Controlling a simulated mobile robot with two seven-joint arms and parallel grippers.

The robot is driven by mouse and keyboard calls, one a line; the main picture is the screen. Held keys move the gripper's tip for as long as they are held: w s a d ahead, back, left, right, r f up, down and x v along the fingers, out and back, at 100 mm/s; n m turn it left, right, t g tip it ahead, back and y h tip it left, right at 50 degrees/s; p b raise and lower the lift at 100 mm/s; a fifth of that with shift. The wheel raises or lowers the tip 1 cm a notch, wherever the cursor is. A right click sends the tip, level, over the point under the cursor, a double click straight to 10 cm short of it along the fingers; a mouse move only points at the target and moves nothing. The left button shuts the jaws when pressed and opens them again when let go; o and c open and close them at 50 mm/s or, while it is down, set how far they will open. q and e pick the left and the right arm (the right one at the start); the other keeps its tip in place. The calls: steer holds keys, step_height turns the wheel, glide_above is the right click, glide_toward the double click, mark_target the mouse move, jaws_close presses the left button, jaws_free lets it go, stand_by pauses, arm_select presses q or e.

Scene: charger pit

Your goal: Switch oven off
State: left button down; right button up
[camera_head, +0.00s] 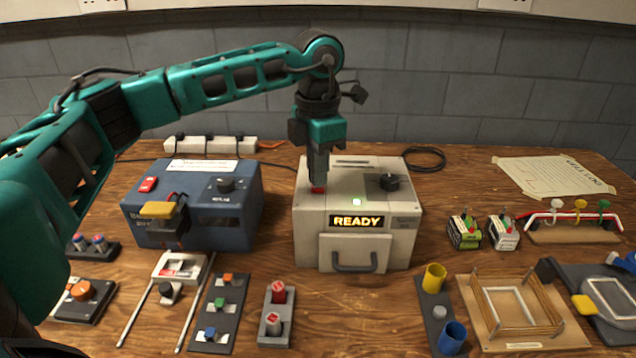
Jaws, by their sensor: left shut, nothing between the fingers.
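The oven is a pale grey box (310,235) in the middle of the table, with a lit display (357,221) reading READY and a small green light (357,202). Its front door (355,246) with a dark handle is closed. My right gripper is not in view.
A blue box (245,215) with a red switch and knob stands left of the oven. Small panels with buttons and plugs lie along the front. Battery-like blocks (464,231), a wooden frame (470,300) and a paper sheet (553,176) are at the right. Bare table lies between.

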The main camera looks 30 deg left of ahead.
arm_select(q)
steer(key=shift+f+b, duration=0.3)
steer(key=shift+f, duration=0.3)
steer(key=shift+r, duration=0.1)
step_height(320, 180, up, 7)
steer(key=p, duration=0.6)
stand_by(0.4)
stand_by(0.4)
